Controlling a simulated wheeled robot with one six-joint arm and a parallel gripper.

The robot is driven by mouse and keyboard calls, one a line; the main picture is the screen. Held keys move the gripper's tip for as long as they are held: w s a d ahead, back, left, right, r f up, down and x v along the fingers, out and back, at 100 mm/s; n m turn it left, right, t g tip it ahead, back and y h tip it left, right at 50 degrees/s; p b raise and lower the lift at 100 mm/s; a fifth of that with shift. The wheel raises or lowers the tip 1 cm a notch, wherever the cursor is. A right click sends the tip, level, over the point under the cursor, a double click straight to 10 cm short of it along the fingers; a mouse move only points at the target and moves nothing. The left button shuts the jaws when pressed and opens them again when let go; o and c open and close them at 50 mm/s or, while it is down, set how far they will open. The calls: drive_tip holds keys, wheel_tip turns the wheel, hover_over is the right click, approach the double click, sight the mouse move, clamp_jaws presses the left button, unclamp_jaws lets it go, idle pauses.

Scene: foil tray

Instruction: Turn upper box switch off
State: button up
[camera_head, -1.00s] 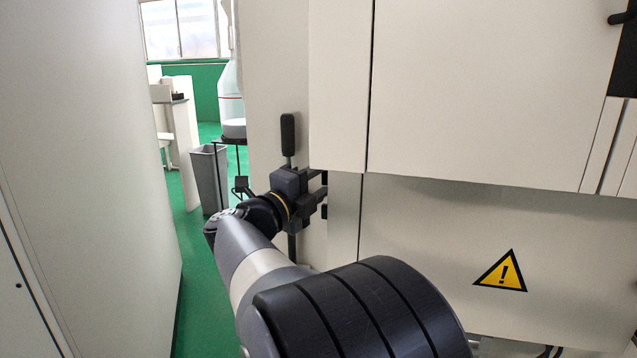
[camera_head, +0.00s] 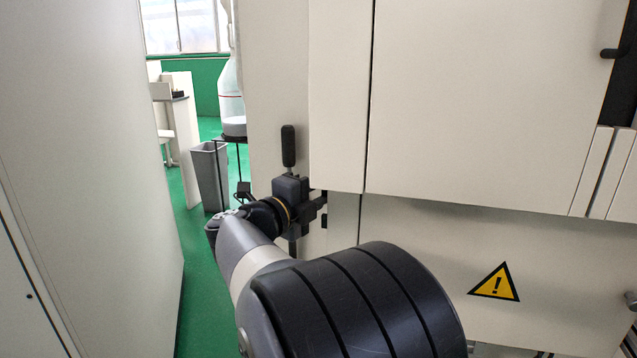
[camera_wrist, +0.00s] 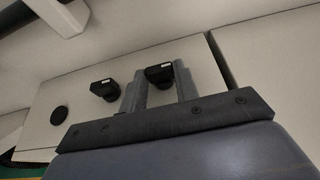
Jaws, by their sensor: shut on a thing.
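Two black switches sit side by side on a narrow pale box face in the wrist view. The upper box switch (camera_wrist: 160,74) is between my two grey fingers, and my gripper (camera_wrist: 159,80) is shut on it. The other switch (camera_wrist: 105,89) is just left of my fingers and apart from them. In the head view my gripper (camera_head: 318,204) reaches the narrow side of the pale cabinet, below its upper door. There the switches are mostly hidden by my gripper, and I cannot read which way the held one is turned.
A black round part (camera_wrist: 59,115) sits farther left on the box face. A pale cabinet (camera_head: 480,100) with a yellow warning sign (camera_head: 495,284) stands at right. Green floor (camera_head: 205,290) is open at left, beside a pale wall.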

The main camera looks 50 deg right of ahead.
idle(0.3)
drive_tip(key=o, duration=1)
drive_tip(key=shift+a, duration=0.1)
drive_tip(key=a, duration=0.7)
drive_tip(key=s+a, duration=0.1)
drive_tip(key=a, duration=0.2)
drive_tip(key=shift+a+p, duration=0.3)
drive_tip(key=shift+p, duration=0.05)
drive_tip(key=shift+d, duration=0.1)
drive_tip(key=d, duration=0.7)
drive_tip(key=w+d+b, duration=0.1)
drive_tip(key=d, duration=0.2)
drive_tip(key=shift+d, duration=0.35)
drive_tip(key=shift+a+r, duration=0.1)
drive_tip(key=shift+a, duration=0.05)
